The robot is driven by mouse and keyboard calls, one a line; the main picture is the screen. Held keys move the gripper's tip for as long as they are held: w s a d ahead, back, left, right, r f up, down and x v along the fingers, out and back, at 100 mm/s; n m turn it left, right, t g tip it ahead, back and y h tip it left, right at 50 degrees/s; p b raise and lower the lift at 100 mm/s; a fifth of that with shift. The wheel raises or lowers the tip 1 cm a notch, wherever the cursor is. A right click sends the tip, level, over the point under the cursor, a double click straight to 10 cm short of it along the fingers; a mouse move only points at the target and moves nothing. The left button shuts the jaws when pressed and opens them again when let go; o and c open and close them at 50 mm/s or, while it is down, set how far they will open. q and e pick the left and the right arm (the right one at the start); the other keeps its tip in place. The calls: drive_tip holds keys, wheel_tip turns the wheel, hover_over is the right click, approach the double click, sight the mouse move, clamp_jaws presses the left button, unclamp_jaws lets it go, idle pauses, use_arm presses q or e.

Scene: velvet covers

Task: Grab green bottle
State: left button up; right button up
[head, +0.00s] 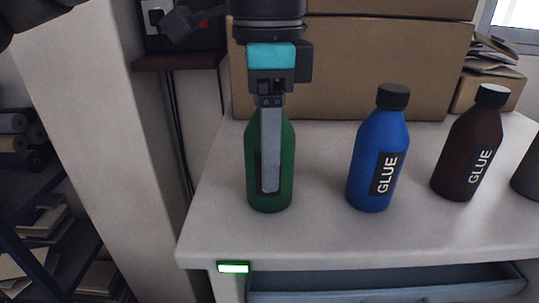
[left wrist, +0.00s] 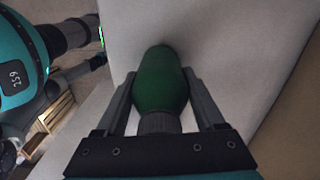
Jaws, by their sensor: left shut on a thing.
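The green bottle (head: 284,165) stands upright on the white table near its left front corner. My left gripper (head: 270,188) reaches down over it from above, and one finger covers part of its front and its label. In the left wrist view the green bottle (left wrist: 161,82) lies between the two fingers of my left gripper (left wrist: 160,85), with its dark cap toward the palm. The fingers are shut on its sides. The bottle's base appears to rest on the table. My right gripper does not show.
A blue glue bottle (head: 377,150) stands to the right on the white table (head: 320,225), then a dark brown glue bottle (head: 468,150) and a part of another dark one (head: 528,172). Large cardboard boxes (head: 375,65) stand behind. An open drawer (head: 385,284) is below the front edge.

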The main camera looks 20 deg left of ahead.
use_arm(q)
clamp_jaws()
drive_tip(key=shift+r, duration=0.15)
